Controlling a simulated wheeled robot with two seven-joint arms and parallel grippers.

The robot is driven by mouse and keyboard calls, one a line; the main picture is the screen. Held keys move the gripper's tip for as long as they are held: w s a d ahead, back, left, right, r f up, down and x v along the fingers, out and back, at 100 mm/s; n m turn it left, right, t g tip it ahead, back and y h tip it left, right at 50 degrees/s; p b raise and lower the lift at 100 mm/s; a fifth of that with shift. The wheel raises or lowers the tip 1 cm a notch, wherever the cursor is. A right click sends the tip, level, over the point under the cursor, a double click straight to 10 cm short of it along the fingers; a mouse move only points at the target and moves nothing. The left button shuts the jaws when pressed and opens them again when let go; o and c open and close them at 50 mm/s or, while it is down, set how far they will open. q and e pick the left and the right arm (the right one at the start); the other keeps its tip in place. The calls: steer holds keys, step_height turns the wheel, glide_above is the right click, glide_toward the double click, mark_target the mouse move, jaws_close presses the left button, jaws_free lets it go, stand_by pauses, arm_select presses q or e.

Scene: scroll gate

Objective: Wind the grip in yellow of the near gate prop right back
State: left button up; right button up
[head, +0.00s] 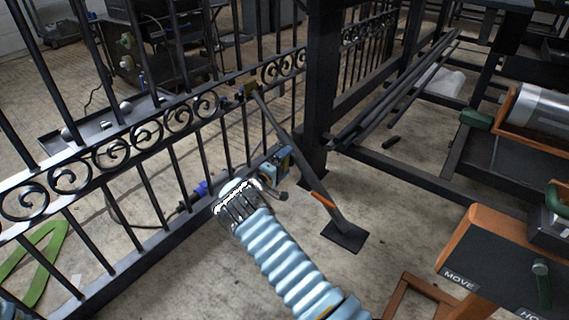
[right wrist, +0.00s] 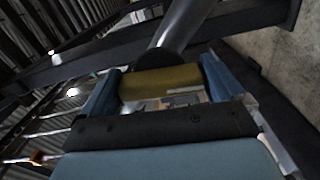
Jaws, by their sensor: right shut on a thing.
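The near gate prop (head: 290,143) is a dark bar that slants from the scrolled gate (head: 165,124) down to a flat foot plate (head: 343,237) on the floor. My right gripper (head: 278,166) is at the prop's middle, beside the gate's lower bars. In the right wrist view, a yellow grip (right wrist: 158,81) lies between the two blue fingers, and the gripper is shut on it. A grey tube rises behind the grip. In the head view I cannot make out the yellow grip at my fingers.
An orange-edged panel (head: 485,250) marked MOVE stands at the right. A dark post (head: 318,90) rises just right of the prop. A green object (head: 38,265) is at the lower left. Bare floor surrounds the foot plate.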

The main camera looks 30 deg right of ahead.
steer(key=shift+a+f, duration=0.1)
steer(key=shift+a, duration=0.05)
steer(key=o, duration=0.7)
steer(key=shift+c, duration=0.2)
steer(key=shift+s+a, duration=0.1)
steer(key=p+v, duration=0.2)
steer(key=v, duration=1.1)
steer(key=shift+a, duration=0.25)
steer(key=shift+c, duration=0.5)
